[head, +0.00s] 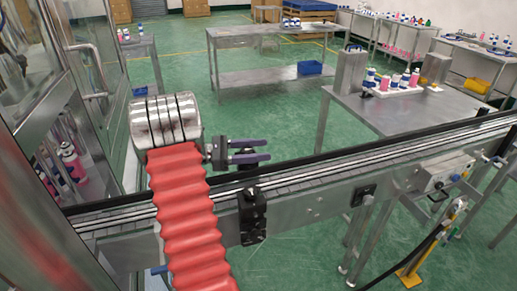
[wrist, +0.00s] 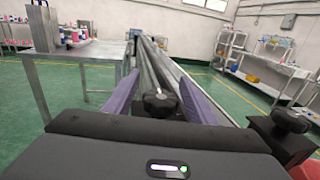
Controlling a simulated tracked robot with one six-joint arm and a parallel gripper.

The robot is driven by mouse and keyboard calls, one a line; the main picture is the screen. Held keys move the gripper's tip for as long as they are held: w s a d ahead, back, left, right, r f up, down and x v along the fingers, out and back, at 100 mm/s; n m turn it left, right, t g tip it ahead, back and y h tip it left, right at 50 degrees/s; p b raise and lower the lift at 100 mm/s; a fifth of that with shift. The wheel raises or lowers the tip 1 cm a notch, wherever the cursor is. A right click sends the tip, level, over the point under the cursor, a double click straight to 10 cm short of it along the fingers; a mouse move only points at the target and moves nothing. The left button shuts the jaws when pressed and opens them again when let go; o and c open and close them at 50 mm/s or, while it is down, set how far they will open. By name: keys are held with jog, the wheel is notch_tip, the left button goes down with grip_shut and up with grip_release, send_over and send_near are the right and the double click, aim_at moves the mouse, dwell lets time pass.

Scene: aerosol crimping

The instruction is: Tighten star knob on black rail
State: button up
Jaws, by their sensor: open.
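A black star knob (wrist: 160,103) sits on the black rail, in the middle of the wrist view. My gripper (wrist: 160,76) is open, with one purple finger to each side of the knob in that view and a visible gap to both. In the head view my gripper (head: 268,150) reaches right, over the far side of the conveyor. Dark parts below the fingers (head: 247,165) look like this knob, partly hidden by them. The knob's stem and the rail right under it are hidden in the wrist view.
A second black star knob (wrist: 291,119) on a dark bracket is at the right of the wrist view. A black clamp (head: 252,212) is on the conveyor's near side (head: 310,205). A steel table (head: 385,112) with bottles stands beyond. A glass-walled machine (head: 75,70) is at left.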

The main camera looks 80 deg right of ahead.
jog(key=shift+c, duration=0.4)
jog(key=c, duration=1)
jog(key=shift+o, duration=0.2)
jog(key=shift+s+a+m+g+y, duration=0.1)
jog(key=shift+a+m+g+y, duration=0.1)
jog(key=shift+m+y, duration=0.65)
jog(key=shift+w+a+m+g+y, duration=0.15)
jog(key=shift+m+y, duration=0.35)
jog(key=shift+y, duration=0.7)
jog(key=shift+s+a+m+g+y, duration=0.15)
jog(key=shift+a+m+y, duration=0.1)
jog(key=shift+m+y, duration=0.6)
jog(key=shift+a+y, duration=0.1)
jog(key=shift+y, duration=0.4)
jog(key=o, duration=1)
jog(key=shift+o, duration=0.2)
